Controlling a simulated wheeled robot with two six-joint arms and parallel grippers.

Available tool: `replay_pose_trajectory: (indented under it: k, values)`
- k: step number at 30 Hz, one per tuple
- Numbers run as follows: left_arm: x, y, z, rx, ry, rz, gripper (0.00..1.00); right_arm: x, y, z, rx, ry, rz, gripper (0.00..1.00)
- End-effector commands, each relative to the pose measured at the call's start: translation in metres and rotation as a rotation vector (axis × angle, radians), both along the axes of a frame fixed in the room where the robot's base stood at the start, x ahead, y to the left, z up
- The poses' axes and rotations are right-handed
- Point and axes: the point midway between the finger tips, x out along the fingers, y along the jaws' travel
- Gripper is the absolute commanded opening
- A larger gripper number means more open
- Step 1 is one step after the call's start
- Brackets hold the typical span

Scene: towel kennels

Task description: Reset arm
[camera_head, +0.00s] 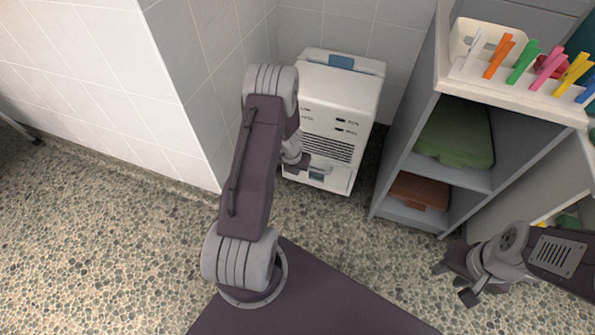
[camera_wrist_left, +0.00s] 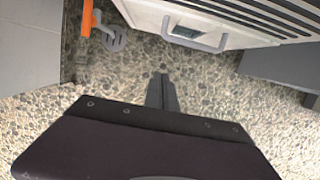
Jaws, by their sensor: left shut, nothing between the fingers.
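My left arm reaches up the middle of the head view. Its gripper (camera_head: 298,165) is in front of the lower part of a white appliance (camera_head: 340,100). In the left wrist view my left gripper's fingers (camera_wrist_left: 162,92) are together with nothing between them, over the speckled floor. The appliance's vented front (camera_wrist_left: 250,12) and a grey handle-like loop (camera_wrist_left: 197,42) lie beyond the fingertips, apart from them. My right gripper (camera_head: 453,283) is at the lower right of the head view. Its two fingers are apart and empty, in front of the grey shelf unit.
A grey shelf unit (camera_head: 408,120) at right holds a green item (camera_head: 458,135) and a brown item (camera_head: 418,190). Colored pegs (camera_head: 523,62) stand on its white top. A tiled wall corner (camera_head: 185,90) stands left of my arm. The floor (camera_head: 90,240) at left is clear.

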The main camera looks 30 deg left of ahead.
Motion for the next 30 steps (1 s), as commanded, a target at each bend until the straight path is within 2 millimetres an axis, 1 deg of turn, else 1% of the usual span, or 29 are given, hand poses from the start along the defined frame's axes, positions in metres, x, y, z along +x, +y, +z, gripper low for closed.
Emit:
replay_pose_trajectory:
  k: [1, 4, 7, 11, 21, 23, 25, 26, 27, 28, 29, 30]
  values:
    - [-0.002, 0.0, 0.018, 0.0, -0.002, 0.0, 0.0, 0.0, 0.0, 0.012, 0.0, 0.0, 0.0, 0.36]
    - [-0.007, -0.001, 0.037, 0.0, -0.002, 0.002, 0.0, 0.0, 0.0, 0.023, 0.0, 0.0, 0.0, 0.36]
    - [-0.011, -0.002, 0.05, 0.0, -0.001, 0.0, 0.0, 0.0, 0.0, 0.031, 0.0, 0.0, 0.0, 0.36]
    - [-0.013, -0.003, 0.056, 0.0, 0.0, 0.0, 0.0, 0.0, 0.0, 0.034, 0.0, 0.0, 0.0, 0.36]
    - [-0.013, -0.004, 0.056, 0.0, 0.0, -0.001, 0.0, 0.0, 0.0, 0.033, 0.0, 0.001, 0.0, 0.36]
    - [-0.01, -0.008, 0.061, 0.002, -0.005, -0.015, 0.0, 0.0, 0.0, 0.035, 0.0, 0.001, 0.0, 0.36]
    - [0.007, -0.016, 0.083, 0.017, -0.045, -0.048, 0.0, 0.0, 0.0, 0.04, 0.0, 0.001, 0.0, 0.36]
    - [0.017, -0.022, 0.099, 0.027, -0.074, -0.069, 0.0, 0.0, 0.0, 0.043, 0.0, 0.001, 0.0, 0.36]
    - [0.03, -0.033, 0.125, 0.042, -0.115, -0.106, 0.0, 0.0, 0.0, 0.047, 0.0, 0.001, 0.0, 0.36]
    - [0.037, -0.044, 0.148, 0.056, -0.145, -0.155, 0.0, 0.0, 0.0, 0.051, 0.0, 0.001, 0.0, 0.36]
    - [0.041, -0.058, 0.171, 0.071, -0.174, -0.222, 0.0, 0.0, 0.0, 0.054, 0.0, 0.001, 0.0, 0.36]
    - [0.041, -0.08, 0.2, 0.097, -0.201, -0.358, 0.0, 0.0, 0.0, 0.058, 0.0, 0.001, 0.0, 0.36]
